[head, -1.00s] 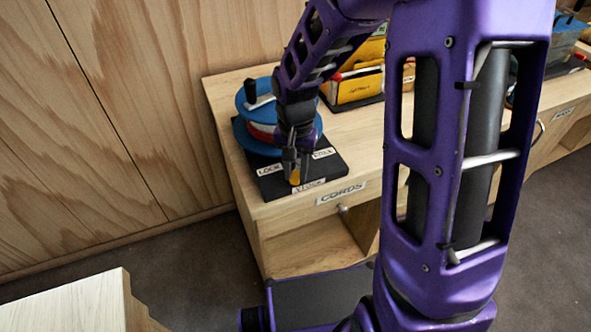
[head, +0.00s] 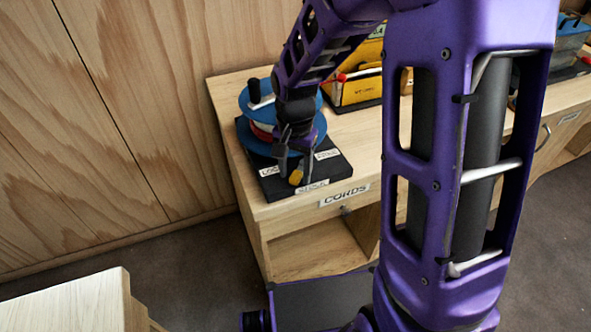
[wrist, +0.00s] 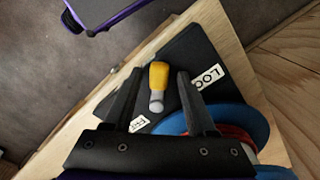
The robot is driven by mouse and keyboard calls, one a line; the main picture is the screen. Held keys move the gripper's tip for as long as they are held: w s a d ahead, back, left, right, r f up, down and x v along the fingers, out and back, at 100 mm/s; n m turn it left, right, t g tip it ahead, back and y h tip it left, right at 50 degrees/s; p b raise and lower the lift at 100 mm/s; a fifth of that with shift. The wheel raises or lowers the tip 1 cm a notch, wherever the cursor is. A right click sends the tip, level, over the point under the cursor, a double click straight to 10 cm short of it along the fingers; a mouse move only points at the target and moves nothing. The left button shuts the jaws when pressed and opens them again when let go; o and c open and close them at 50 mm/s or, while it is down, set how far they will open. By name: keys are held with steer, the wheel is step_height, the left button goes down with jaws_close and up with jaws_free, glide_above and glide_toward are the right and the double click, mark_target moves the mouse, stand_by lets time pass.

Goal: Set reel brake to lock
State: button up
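The cord reel (head: 262,108) has blue flanges and stands on a black base plate (head: 337,168) on the cabinet. The brake lever (head: 296,177), yellow-tipped, points toward the plate's front edge, by the front label (head: 312,187), whose text I cannot read surely. A "LOCK" label (head: 269,171) is on the plate's left, and another label (head: 327,154) on its right, seemingly "FREE". My gripper (head: 294,179) is open, pointing down around the lever. In the wrist view the yellow-tipped lever (wrist: 158,76) stands between the spread fingers (wrist: 160,73), with gaps on both sides.
The reel has a black-knobbed crank (head: 254,90) on top. A yellow case (head: 358,90) stands behind to the right on the wooden cabinet top (head: 225,90). A "CORDS" label (head: 344,195) is on the cabinet front. A pale wooden top (head: 75,300) is at lower left.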

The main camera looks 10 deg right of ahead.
mark_target(295, 175)
steer(key=shift+r, duration=0.1)
step_height(295, 175, up, 17)
steer(key=p, duration=0.2)
stand_by(0.5)
steer(key=shift+r, duration=0.1)
